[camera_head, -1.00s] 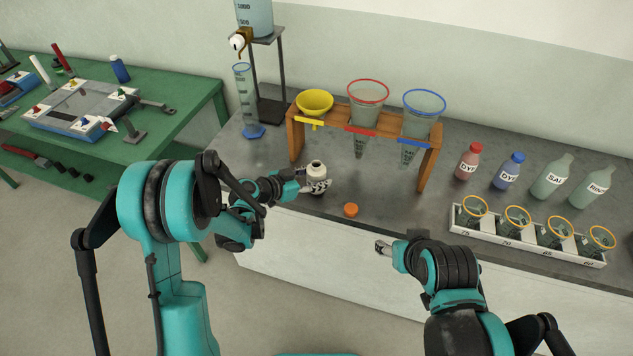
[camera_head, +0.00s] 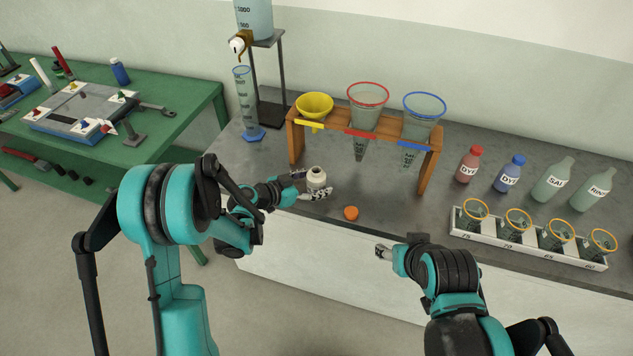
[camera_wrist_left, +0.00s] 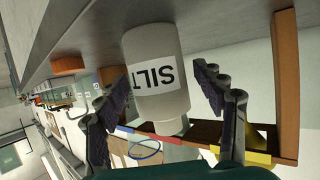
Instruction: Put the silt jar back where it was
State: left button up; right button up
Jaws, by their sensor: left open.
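The silt jar (camera_head: 317,179) is white and open at the neck, and stands on the grey bench in front of the wooden rack's left part. In the left wrist view the jar (camera_wrist_left: 158,62) appears upside down with its SILT label facing the camera. My left gripper (camera_head: 310,186) is open, with one finger on each side of the jar; in the wrist view, gaps show between fingers and jar. An orange cap (camera_head: 351,213) lies on the bench to the right of the jar. My right gripper (camera_head: 383,251) is near the bench's front edge, away from the jar; its jaw opening is unclear.
The wooden rack (camera_head: 431,160) holds yellow, red-rimmed and blue-rimmed funnels. A measuring cylinder (camera_head: 245,100) stands at the back left. Dye bottles, green bottles and a white tray (camera_head: 490,238) of orange-rimmed beakers stand on the right. Bench between cap and tray is clear.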

pick_arm(q)
jog(key=s+a+r+n+y, duration=0.3)
jog(key=s+a+r, duration=0.1)
jog(key=s, duration=0.5)
jog(key=s+a+r+n+y+p, duration=0.1)
jog(key=s+a+r+n+y, duration=0.3)
jog(key=s+a, duration=0.3)
jog(key=s+a+r+n+g+y+p, duration=0.1)
jog(key=s+a+r+n+y, duration=0.2)
jog(key=s, duration=0.9)
jog(key=a+r, duration=0.1)
jog(key=a, duration=0.2)
jog(key=shift+a+r+y, duration=0.25)
jog(key=shift+r+y, duration=0.1)
jog(key=shift+y, duration=0.05)
